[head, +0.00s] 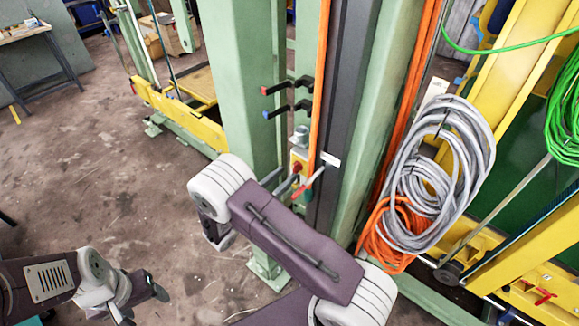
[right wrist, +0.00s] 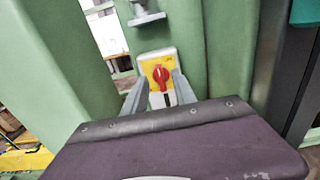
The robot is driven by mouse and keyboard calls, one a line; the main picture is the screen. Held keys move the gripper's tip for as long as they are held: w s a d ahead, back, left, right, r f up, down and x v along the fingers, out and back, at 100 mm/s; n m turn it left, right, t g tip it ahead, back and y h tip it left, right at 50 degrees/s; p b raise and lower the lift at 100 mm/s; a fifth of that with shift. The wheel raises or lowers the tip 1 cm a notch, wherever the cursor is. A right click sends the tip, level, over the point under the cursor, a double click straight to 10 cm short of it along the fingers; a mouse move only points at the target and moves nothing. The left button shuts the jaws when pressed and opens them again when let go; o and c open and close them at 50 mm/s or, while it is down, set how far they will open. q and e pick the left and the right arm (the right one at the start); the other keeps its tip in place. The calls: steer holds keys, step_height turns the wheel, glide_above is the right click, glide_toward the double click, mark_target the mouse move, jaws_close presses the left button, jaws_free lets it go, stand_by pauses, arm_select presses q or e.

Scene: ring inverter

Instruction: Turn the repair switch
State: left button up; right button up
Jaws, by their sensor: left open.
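The repair switch is a red rotary knob on a yellow plate. My left gripper (head: 140,299) is open and empty at lower left, far from the switch.
Black hooks (head: 288,98) with red and blue ends stick out above the switch. A red-tipped lever (head: 314,178) is just right of it. Grey cable coils (head: 440,170) and orange cable (head: 393,235) hang at the right.

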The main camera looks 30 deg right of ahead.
mark_target(294, 168)
steer(key=x, duration=0.3)
steer(key=shift+w+d+f+p, duration=0.15)
steer(key=shift+w+d+p, duration=0.1)
steer(key=shift+p, duration=0.05)
steer(key=shift+s+a, duration=0.15)
steer(key=shift+s, duration=0.05)
steer(key=shift+c, duration=0.3)
steer(key=shift+w, duration=0.1)
jaws_close()
